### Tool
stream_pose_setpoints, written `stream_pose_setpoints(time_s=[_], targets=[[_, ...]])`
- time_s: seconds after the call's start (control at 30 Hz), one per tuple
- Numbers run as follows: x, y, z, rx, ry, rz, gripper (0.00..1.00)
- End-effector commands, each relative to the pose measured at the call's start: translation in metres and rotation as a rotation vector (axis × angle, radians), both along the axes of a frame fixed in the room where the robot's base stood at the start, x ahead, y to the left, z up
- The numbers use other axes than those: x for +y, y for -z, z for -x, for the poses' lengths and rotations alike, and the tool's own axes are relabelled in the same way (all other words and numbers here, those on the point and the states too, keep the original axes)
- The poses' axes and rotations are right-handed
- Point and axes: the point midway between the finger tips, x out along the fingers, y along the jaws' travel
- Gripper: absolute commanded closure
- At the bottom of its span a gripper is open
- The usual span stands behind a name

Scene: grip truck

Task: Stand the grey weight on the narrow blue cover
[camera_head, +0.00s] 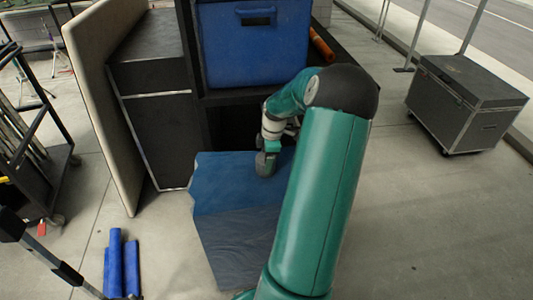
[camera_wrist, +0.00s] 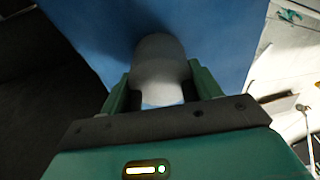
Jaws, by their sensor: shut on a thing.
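The grey weight (camera_head: 265,165) is at the end of my arm in the head view, over the top of the blue cover (camera_head: 222,172). In the wrist view the weight (camera_wrist: 160,62) is a pale, rounded piece between the two green fingers of my gripper (camera_wrist: 160,85). My gripper is shut on it. The blue cover (camera_wrist: 225,40) fills the background past the weight, with a dark shadow beside the weight. I cannot tell whether the weight's base touches the cover. My arm hides the cover's right part in the head view.
A blue bin (camera_head: 250,50) stands on a dark shelf behind the cover. A black cabinet (camera_head: 150,90) and an upright beige panel (camera_head: 105,110) are at the left. A wheeled black case (camera_head: 465,105) stands at the right. Blue rolls (camera_head: 115,262) are on the floor at the lower left.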

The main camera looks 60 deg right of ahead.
Motion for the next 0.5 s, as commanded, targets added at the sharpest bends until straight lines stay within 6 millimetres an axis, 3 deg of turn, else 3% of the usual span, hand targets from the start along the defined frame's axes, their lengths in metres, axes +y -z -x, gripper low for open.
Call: stream_pose_setpoints(time_s=[0.33, 0.37, 0.47, 0.5], targets=[[-0.001, 0.0003, -0.0012, -0.003, 0.001, 0.004, 1.0], [-0.0001, 0.0024, -0.0002, -0.001, 0.0, 0.001, 0.35], [-0.0001, 0.0021, -0.0001, -0.001, 0.001, 0.001, 0.15], [-0.0001, 0.0021, -0.0001, -0.001, 0.001, 0.001, 0.15]])
